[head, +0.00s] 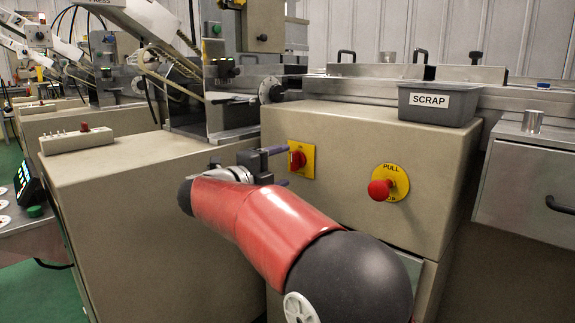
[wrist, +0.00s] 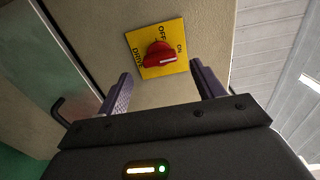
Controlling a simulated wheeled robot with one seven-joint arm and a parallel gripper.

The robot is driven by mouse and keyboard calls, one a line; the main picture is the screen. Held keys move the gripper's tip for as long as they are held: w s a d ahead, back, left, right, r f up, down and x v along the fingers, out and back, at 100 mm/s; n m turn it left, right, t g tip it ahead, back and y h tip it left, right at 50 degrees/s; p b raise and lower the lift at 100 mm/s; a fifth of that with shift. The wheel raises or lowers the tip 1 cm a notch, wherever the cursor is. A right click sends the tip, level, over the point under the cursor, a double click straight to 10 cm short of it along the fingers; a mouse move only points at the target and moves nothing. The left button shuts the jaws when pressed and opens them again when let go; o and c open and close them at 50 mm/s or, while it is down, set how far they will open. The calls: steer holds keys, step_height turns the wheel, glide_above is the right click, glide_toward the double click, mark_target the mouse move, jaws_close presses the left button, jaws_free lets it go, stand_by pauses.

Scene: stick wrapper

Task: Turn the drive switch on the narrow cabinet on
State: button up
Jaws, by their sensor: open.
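The drive switch is a red rotary knob (wrist: 160,55) on a square yellow plate (wrist: 174,70) marked OFF, ON and DRIVE in the wrist view. A pale mark shows on the knob; I cannot tell for sure which label it points to. In the head view the red knob (head: 297,160) sits on the front face of the narrow cabinet (head: 345,135). My gripper (head: 280,166) is open and empty, just left of the plate in the head view. In the wrist view its two fingers (wrist: 160,75) are spread on either side of the knob, short of it, with no contact visible.
A red pull knob (head: 380,190) on a round yellow plate is right of the switch. A grey SCRAP bin (head: 438,103) sits on the cabinet top. A lower beige cabinet (head: 140,185) stands to the left, with a small control box (head: 76,139) on it.

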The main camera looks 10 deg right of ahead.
steer(key=v, duration=0.4)
steer(key=shift+s+a, duration=0.15)
steer(key=shift+a, duration=0.05)
step_height(320, 180, up, 12)
steer(key=s+a+n+t+y+p, duration=0.1)
steer(key=s+n+t+y+p, duration=0.2)
steer(key=n+t+y+p, duration=0.75)
steer(key=s+d+f+n+g+y, duration=0.1)
steer(key=s+f+n+g, duration=0.4)
steer(key=s, duration=0.5)
steer(key=s+d+f+n+g+y+p, duration=0.1)
steer(key=s+d+f+n+g, duration=0.3)
steer(key=s+f+n, duration=0.3)
steer(key=s+d+f+n+g+y, duration=0.2)
steer(key=s+f+n+g, duration=0.4)
steer(key=s, duration=0.6)
step_height(320, 180, down, 3)
steer(key=shift+s+d+r+p, duration=0.2)
steer(key=shift+s+d+p, duration=0.15)
